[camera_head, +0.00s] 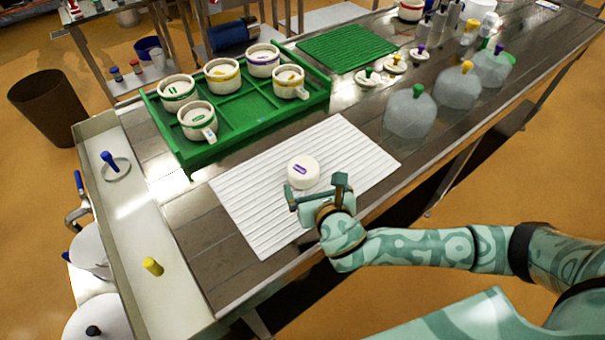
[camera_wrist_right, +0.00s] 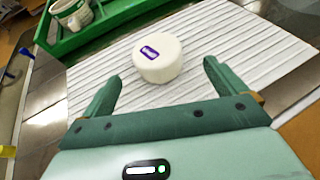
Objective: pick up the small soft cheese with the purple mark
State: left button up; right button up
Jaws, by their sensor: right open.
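The small soft cheese (camera_head: 303,172) is a white round with a purple mark on top. It sits on the white ridged mat (camera_head: 355,150). It also shows in the right wrist view (camera_wrist_right: 158,62), just beyond the fingertips and roughly centred between them. My right gripper (camera_head: 318,188) is open and empty, on the near side of the cheese, its fingers pointing toward it. The open fingers also show in the right wrist view (camera_wrist_right: 162,73). My left gripper is in neither view.
A green divided tray (camera_head: 238,108) with several white cups stands behind the mat. Clear domes (camera_head: 408,115) with coloured knobs stand to the right. A green mat (camera_head: 345,46) lies at the back. A pale trough (camera_head: 150,235) runs along the left end.

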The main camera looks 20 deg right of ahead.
aim_at(303, 171)
jog(key=x, duration=0.3)
jog(key=shift+b, duration=0.35)
jog(key=b+x, duration=0.2)
jog(key=x, duration=0.3)
jog(key=shift+w+a, duration=0.1)
jog(key=shift+a, duration=0.1)
jog(key=shift+r, duration=0.1)
jog(key=c, duration=0.9)
